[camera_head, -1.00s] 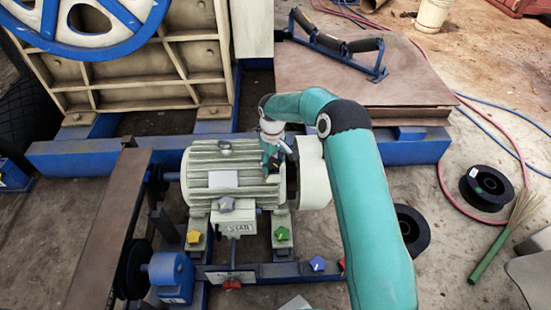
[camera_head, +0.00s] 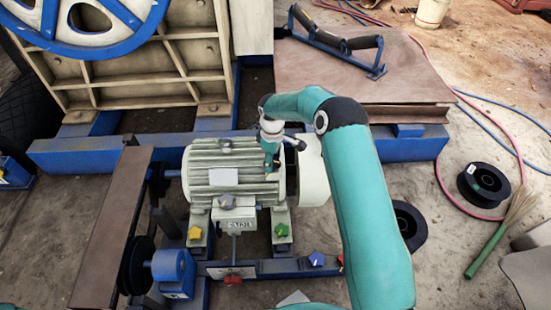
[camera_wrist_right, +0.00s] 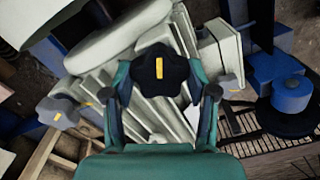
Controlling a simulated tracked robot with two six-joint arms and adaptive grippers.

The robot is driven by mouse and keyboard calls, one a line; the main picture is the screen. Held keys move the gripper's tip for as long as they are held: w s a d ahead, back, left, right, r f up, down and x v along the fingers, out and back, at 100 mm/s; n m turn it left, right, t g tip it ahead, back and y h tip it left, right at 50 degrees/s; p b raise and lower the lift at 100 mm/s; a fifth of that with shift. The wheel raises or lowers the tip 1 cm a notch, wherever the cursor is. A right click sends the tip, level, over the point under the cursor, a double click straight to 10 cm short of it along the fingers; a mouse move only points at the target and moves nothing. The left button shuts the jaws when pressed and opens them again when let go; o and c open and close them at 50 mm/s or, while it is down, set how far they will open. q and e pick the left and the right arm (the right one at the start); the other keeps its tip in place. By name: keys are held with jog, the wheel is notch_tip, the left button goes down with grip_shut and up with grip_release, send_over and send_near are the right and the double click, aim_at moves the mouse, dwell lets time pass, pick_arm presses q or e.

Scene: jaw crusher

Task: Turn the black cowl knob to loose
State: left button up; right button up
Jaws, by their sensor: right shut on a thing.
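The black cowl knob (camera_wrist_right: 159,72) is a dark lobed knob with an orange stripe on top, in the right wrist view. The stripe runs nearly upright in the picture. My right gripper (camera_wrist_right: 160,95) has a finger on each side of the knob and is shut on it. In the head view my right gripper (camera_head: 271,165) points down at the right part of the pale ribbed motor (camera_head: 205,160), near its cowl (camera_head: 312,170); the knob itself is hard to make out there. My left gripper is not in view.
A blue beam (camera_head: 90,153) runs behind the motor. Black spools (camera_head: 484,185) and a broom (camera_head: 487,252) lie on the floor at right.

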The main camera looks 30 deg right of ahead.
jog(key=o, duration=1.2)
jog(key=shift+c, duration=0.2)
notch_tip(320, 180, up, 12)
jog(key=shift+a, duration=0.1)
